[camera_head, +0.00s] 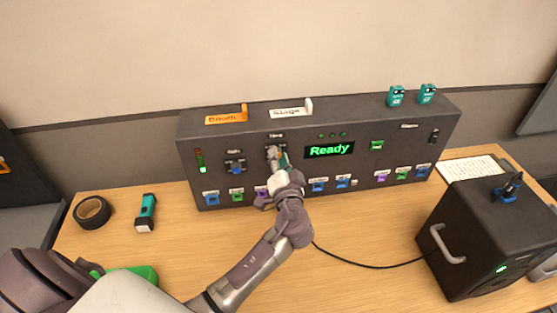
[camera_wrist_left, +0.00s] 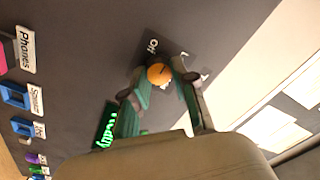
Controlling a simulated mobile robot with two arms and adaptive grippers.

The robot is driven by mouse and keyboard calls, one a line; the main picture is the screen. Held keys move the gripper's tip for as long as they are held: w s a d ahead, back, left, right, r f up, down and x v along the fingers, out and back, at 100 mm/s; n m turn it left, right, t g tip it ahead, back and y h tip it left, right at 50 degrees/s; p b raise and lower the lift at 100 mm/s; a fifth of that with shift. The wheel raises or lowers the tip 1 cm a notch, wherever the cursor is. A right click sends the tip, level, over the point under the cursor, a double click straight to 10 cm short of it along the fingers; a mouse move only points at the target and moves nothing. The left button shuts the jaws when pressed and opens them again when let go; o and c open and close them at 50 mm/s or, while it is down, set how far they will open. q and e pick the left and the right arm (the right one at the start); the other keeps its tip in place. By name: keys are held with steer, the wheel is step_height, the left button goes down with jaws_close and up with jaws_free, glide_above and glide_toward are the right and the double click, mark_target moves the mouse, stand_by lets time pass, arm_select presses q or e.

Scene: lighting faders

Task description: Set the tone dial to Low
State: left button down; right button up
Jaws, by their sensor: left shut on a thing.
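The tone dial shows as an orange round knob (camera_wrist_left: 159,75) in the left wrist view, on a dark plate with an "Off" label and other markings partly hidden. A small dark line is on the knob; I cannot tell which setting it points to. My left gripper (camera_head: 277,157) is at the front of the dark console (camera_head: 220,130), below the Tone label, and hides the dial in the head view. Its teal fingers (camera_wrist_left: 160,77) are shut on the knob, one on each side. My right gripper is not in view.
A green "Ready" display (camera_head: 329,150) is right of my gripper. A blue knob (camera_head: 235,167) is to its left. Sockets line the console's lower edge.

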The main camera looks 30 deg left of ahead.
arm_select(q)
steer(key=m+p, duration=0.1)
steer(key=m, duration=0.7)
steer(key=shift+f+m+p, duration=0.15)
steer(key=shift+m+p, duration=0.15)
steer(key=shift+p, duration=0.05)
stand_by(0.4)
steer(key=c, duration=0.9)
jaws_free()
steer(key=shift+s+d, duration=0.1)
steer(key=v, duration=1.1)
steer(key=shift+s+d, duration=0.25)
steer(key=shift+s, duration=0.05)
